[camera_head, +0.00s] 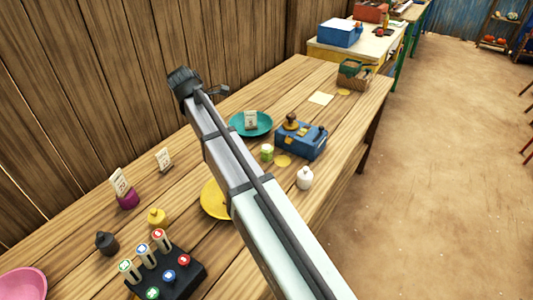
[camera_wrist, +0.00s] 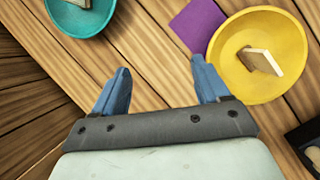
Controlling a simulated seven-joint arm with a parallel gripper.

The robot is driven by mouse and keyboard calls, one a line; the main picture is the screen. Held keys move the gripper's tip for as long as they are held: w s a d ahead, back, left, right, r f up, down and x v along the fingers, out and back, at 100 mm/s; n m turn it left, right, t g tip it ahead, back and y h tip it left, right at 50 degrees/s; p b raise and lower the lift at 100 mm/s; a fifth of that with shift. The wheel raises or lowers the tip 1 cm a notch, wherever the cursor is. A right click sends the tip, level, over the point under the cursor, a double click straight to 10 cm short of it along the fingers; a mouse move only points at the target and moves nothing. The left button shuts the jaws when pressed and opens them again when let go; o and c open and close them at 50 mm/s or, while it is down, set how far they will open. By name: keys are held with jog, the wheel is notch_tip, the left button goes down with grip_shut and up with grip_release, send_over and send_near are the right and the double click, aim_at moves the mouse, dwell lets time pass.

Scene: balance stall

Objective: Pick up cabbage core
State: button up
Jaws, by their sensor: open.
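I cannot make out a cabbage core for certain in either view. A small pale green and white piece (camera_head: 267,152) stands on the table beside the blue box with a brass-coloured knob (camera_head: 302,140); it is too small to identify. My gripper (camera_wrist: 160,66) is open and empty, its two blue fingers apart above bare wooden planks. In the wrist view it hangs between a teal dish (camera_wrist: 63,20) at the upper left and a yellow dish (camera_wrist: 232,80) at the right. My arm crosses the head view and hides part of the table; the fingers are not clear there.
A purple square (camera_wrist: 196,24) lies beside the yellow dish. A white bottle (camera_head: 304,179) stands near the table's right edge. A black rack with coloured-topped pieces (camera_head: 180,280), a dark pot (camera_head: 107,243) and a pink dish (camera_head: 22,284) are at the lower left. A wooden wall rises behind.

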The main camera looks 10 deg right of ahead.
jog(key=w+d+r+m+g+y, duration=0.1)
jog(key=d+r+m+y, duration=0.1)
jog(key=d, duration=0.7)
jog(key=w+d+r+m+g+y, duration=0.1)
jog(key=d+m+y, duration=0.1)
jog(key=d, duration=0.6)
send_over(266, 147)
notch_tip(266, 147, down, 4)
jog(key=f, duration=0.8)
jog(key=shift+s+d+f, duration=0.1)
jog(key=shift+s+f, duration=0.15)
jog(key=shift+f, duration=0.05)
jog(key=shift+w+f, duration=0.2)
jog(key=shift+f, duration=2.85)
jog(key=shift+c, duration=0.3)
jog(key=c, duration=1)
